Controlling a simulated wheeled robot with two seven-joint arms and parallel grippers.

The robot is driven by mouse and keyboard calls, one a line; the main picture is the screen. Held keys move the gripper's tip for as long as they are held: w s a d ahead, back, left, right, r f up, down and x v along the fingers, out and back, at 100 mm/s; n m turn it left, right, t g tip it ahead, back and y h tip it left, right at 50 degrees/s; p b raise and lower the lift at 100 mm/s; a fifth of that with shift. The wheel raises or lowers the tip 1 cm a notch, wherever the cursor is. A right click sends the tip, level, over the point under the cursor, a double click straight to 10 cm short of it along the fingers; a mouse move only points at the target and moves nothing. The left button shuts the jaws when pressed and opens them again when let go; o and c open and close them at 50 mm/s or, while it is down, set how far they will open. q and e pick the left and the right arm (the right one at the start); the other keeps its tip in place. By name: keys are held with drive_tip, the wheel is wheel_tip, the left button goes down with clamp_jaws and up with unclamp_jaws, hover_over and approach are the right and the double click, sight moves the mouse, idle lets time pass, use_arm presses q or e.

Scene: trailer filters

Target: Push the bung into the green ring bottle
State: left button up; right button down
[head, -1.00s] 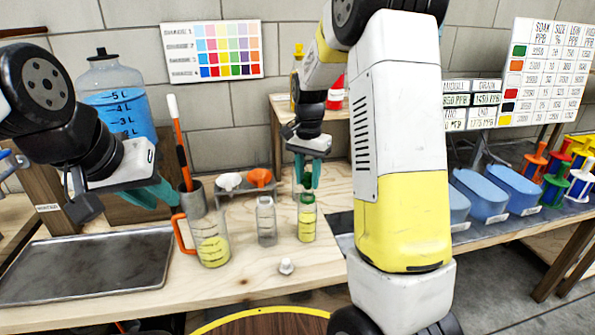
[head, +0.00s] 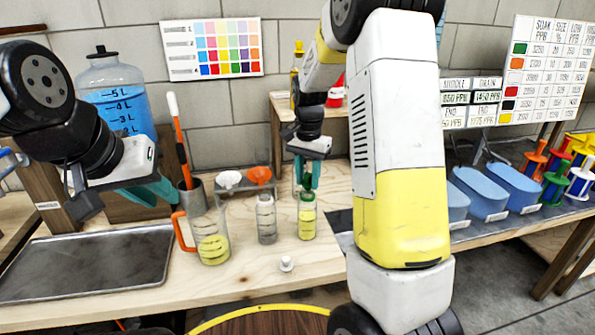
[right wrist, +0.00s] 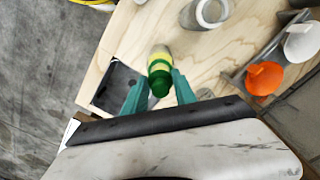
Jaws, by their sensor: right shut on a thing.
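The green ring bottle (head: 307,222) stands upright on the wooden bench with yellow liquid and a green band at its neck. It also shows in the right wrist view (right wrist: 160,54). My right gripper (head: 306,187) points down directly over its mouth. Its teal fingers are shut on a green bung (right wrist: 160,84), which lines up with the bottle neck. How deep the bung sits in the mouth is hidden by the fingers. My left gripper (head: 168,195) hangs at the left, behind the jug, apart from the bottle; its finger gap is unclear.
A clear bottle (head: 266,222) stands just left of the green ring bottle. A jug (head: 213,240) with an orange handle stands further left. A small white stopper (head: 287,264) lies in front. White and orange funnels (head: 260,175) sit in a rack behind. A metal tray (head: 90,265) lies left.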

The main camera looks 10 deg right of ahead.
drive_tip(key=shift+f, duration=0.6)
idle(0.8)
drive_tip(key=shift+c, duration=2.2)
unclamp_jaws()
drive_tip(key=shift+r, duration=0.15)
drive_tip(key=shift+r, duration=3.45)
